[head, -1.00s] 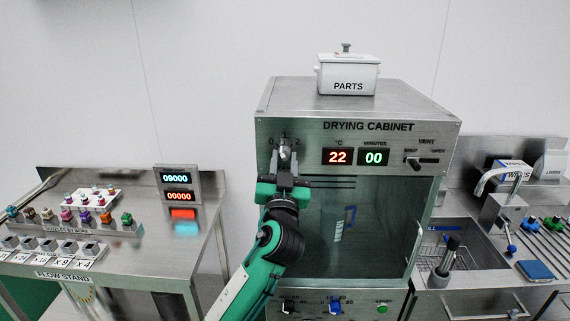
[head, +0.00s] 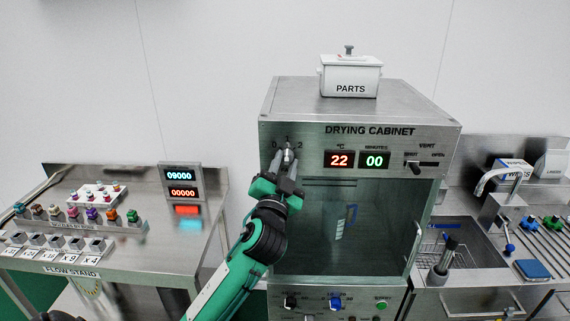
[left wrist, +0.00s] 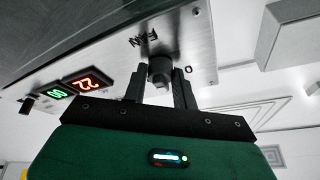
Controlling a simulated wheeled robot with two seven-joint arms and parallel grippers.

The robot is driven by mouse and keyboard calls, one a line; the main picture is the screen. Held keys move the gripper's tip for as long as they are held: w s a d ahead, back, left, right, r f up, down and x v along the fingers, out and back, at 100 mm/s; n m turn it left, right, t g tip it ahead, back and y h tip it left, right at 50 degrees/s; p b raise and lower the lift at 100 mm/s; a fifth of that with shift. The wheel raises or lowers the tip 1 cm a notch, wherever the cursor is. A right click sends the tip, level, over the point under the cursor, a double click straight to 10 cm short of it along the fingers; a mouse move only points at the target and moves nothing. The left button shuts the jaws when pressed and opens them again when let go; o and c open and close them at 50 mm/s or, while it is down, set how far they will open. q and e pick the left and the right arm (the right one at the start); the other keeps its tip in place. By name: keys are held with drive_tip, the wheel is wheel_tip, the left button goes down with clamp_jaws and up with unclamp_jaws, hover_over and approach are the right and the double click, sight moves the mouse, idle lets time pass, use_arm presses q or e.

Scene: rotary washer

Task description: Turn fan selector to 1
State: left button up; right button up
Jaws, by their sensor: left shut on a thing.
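The fan selector (head: 289,152) is a small grey knob at the upper left of the drying cabinet's front panel, under the marks 0, 1 and 2. My left gripper (head: 288,162) reaches up to it from below, tilted a little to the right. In the left wrist view the dark knob (left wrist: 160,70) sits between the two fingers, below the word FAN, and the gripper is shut on it. The fingers partly cover the knob, and I cannot clearly tell which mark its pointer is at. My right gripper is not in view.
The drying cabinet (head: 370,92) shows 22 and 00 beside the knob, with a vent slider (head: 416,169) farther right. A white PARTS box (head: 350,76) stands on top. The flow stand (head: 130,245) is at left, a sink (head: 465,250) at right.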

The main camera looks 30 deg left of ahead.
use_arm(q)
drive_tip(key=o, duration=1)
drive_tip(key=shift+s, duration=0.1)
drive_tip(key=shift+s+d+f+b, duration=0.15)
drive_tip(key=shift+s+f+b, duration=0.1)
drive_tip(key=shift+b, duration=0.05)
drive_tip(key=shift+b+v, duration=1.25)
drive_tip(key=shift+v, duration=5.25)
drive_tip(key=shift+r, duration=0.1)
